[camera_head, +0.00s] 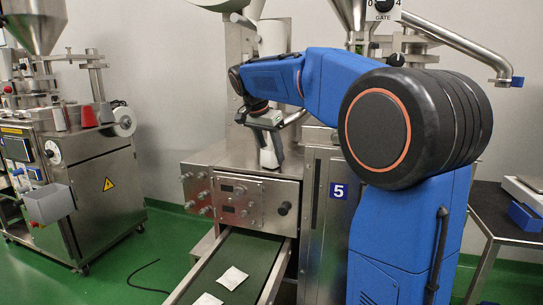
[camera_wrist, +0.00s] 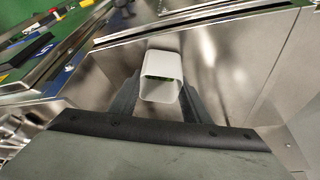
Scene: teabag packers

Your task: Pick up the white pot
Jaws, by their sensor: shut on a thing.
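The white pot (camera_wrist: 162,68) is a square, open-topped container between my two dark fingers in the wrist view. My gripper (camera_wrist: 158,98) is shut on it, one finger on each side. In the head view my gripper (camera_head: 267,130) points down over the steel top of the machine marked 5. The pot (camera_head: 268,156) shows pale below it, close to that top. I cannot tell whether the pot's base touches the steel. Part of the pot is hidden by the gripper.
The packing machine (camera_head: 250,205) has knobs on its front. A green conveyor (camera_head: 245,255) with two white teabags runs from it. Another machine (camera_head: 85,170) with a grey bin (camera_head: 48,204) stands at the left. A steel table (camera_head: 497,222) stands at the right. Green floor lies open between the machines.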

